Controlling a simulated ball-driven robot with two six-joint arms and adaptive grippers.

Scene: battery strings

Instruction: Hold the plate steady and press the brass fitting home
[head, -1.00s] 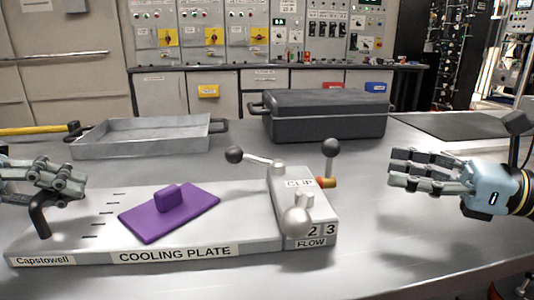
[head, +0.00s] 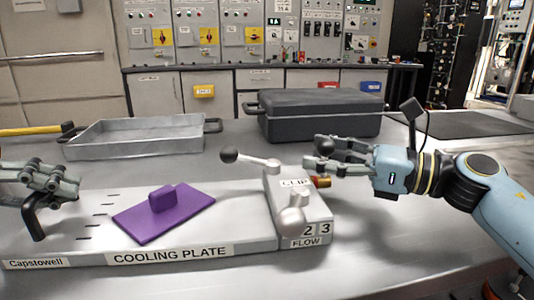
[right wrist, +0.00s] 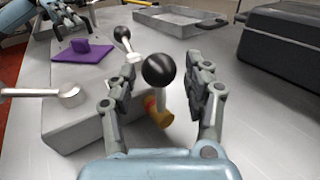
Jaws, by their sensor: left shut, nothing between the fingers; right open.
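The grey cooling plate (head: 240,245) lies along the front of the table, with a raised block marked CLIP and FLOW at its right end. My left gripper (head: 52,194) is shut at the black upright handle (head: 36,218) on the plate's left end, with nothing between its fingers; I cannot tell if it touches the handle. The brass fitting (head: 322,182) sticks out of the block's right side, its red collar beside it. My right gripper (head: 326,155) is open near it. In the right wrist view the fitting (right wrist: 157,112) and a black ball knob (right wrist: 158,70) show between the fingers.
A purple pad with a knob (head: 165,212) lies on the plate. Levers with a black ball (head: 229,154) and a silver ball (head: 291,221) stand at the block. A metal tray (head: 140,138) and dark case (head: 320,118) stand behind. The table right of the block is clear.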

